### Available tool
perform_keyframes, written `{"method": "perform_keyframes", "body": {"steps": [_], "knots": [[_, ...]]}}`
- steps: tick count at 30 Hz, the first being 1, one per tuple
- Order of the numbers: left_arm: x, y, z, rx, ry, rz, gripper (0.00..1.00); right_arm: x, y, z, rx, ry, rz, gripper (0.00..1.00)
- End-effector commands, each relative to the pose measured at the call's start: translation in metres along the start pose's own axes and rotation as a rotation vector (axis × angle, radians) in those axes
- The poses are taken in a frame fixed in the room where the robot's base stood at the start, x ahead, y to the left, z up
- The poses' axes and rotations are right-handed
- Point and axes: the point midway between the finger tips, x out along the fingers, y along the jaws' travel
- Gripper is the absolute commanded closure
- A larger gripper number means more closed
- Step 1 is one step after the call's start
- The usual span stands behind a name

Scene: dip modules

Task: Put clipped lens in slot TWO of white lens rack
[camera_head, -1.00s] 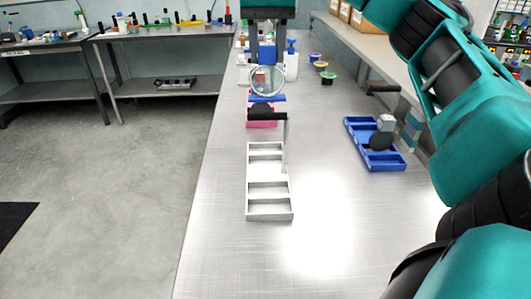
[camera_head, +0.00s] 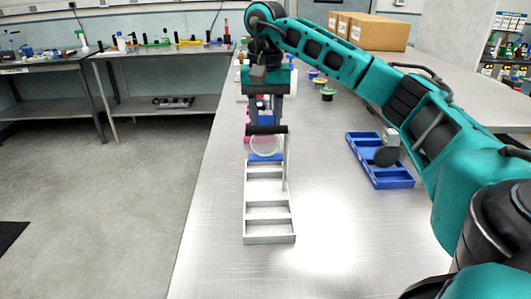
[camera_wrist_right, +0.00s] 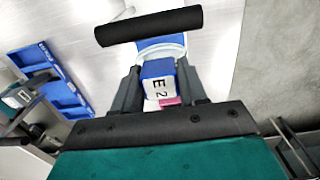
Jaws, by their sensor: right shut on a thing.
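My right gripper (camera_head: 266,118) hangs above the far end of the white lens rack (camera_head: 270,239). It is shut on the clipped lens, a clear round lens (camera_head: 265,145) with a pale rim, hanging below the fingers. In the right wrist view the gripper (camera_wrist_right: 160,88) holds a blue and white block (camera_wrist_right: 157,70) marked "E 2"; the lens rim shows beyond it. A blue edge shows at the lens's lower side in the head view. The rack has several slots in a row; the nearer ones look empty. Its far end is partly hidden. My left gripper is not in view.
A black bar (camera_head: 267,130) on a thin post crosses above the rack's far end, close to the lens. A pink rack is mostly hidden behind my gripper. The bench front is clear.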

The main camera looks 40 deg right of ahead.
Motion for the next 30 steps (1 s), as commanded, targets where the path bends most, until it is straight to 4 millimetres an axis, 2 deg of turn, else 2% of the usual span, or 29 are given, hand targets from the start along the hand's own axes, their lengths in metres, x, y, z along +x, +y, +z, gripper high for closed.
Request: {"method": "perform_keyframes", "body": {"steps": [3, 10, 17, 28, 29, 30], "knots": [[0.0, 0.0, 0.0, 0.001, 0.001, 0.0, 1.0, 0.019, 0.0, 0.0, 0.0, 0.0, 0.0, 1.0], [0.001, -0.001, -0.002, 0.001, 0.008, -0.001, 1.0, 0.035, 0.0, 0.0, 0.0, 0.0, 0.001, 1.0], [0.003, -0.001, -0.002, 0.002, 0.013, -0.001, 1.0, 0.068, 0.0, 0.0, 0.0, -0.001, 0.001, 1.0], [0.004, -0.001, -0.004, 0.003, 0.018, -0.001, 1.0, 0.072, 0.0, 0.0, -0.001, 0.0, -0.001, 1.0], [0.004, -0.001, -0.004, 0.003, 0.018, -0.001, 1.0, 0.072, 0.0, 0.0, -0.001, 0.0, -0.001, 0.56], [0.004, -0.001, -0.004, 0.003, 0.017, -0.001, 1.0, 0.071, 0.0, 0.0, -0.001, 0.001, -0.001, 0.52]]}}
